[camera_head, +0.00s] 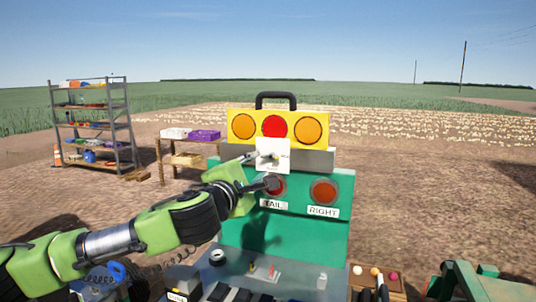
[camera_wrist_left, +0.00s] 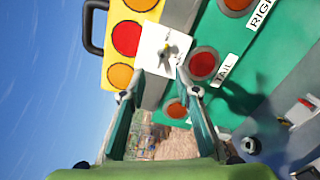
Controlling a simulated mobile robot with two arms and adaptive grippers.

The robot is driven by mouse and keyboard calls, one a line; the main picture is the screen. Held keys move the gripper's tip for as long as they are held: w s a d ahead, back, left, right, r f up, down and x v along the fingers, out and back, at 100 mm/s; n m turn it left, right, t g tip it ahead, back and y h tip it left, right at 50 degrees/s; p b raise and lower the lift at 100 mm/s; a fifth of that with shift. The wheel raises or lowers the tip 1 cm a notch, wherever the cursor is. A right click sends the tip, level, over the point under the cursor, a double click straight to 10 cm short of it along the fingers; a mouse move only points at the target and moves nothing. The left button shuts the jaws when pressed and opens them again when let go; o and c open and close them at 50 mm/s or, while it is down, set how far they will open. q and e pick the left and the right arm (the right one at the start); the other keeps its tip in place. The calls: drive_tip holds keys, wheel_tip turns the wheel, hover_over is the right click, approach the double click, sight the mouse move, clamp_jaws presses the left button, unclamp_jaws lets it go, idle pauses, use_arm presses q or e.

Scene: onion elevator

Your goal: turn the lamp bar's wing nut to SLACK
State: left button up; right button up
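The lamp bar (camera_head: 318,113) is a yellow board with a black handle, carrying a red lamp between two orange ones. Below its red lamp is a white plate (camera_head: 264,165) with small markings and the metal wing nut (camera_head: 272,156). In the left wrist view the wing nut (camera_wrist_left: 166,53) stands on the white plate (camera_wrist_left: 149,40), beyond my fingertips. My left gripper (camera_head: 258,170) is open and empty in front of the plate; its two fingers (camera_wrist_left: 160,95) are well apart and not touching the nut. The plate's lettering is too small to read. My right gripper is not in view.
A green panel (camera_head: 290,232) below has red lamps labelled TAIL and RIGHT, close to my left fingers. A grey bench (camera_head: 240,262) with small parts lies in front. A wooden tray (camera_head: 397,284) holds coloured balls. Shelves (camera_head: 127,130) stand far left.

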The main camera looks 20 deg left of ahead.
sight(271, 156)
use_arm(q)
drive_tip(key=w+p, duration=0.1)
drive_tip(key=w, duration=0.3)
drive_tip(key=w+p, duration=0.1)
drive_tip(key=w, duration=0.3)
drive_tip(key=shift+w+d+f+p, duration=0.15)
drive_tip(key=shift+w+p, duration=0.15)
drive_tip(key=shift+w, duration=0.3)
drive_tip(key=shift+w+f, duration=0.1)
clamp_jaws()
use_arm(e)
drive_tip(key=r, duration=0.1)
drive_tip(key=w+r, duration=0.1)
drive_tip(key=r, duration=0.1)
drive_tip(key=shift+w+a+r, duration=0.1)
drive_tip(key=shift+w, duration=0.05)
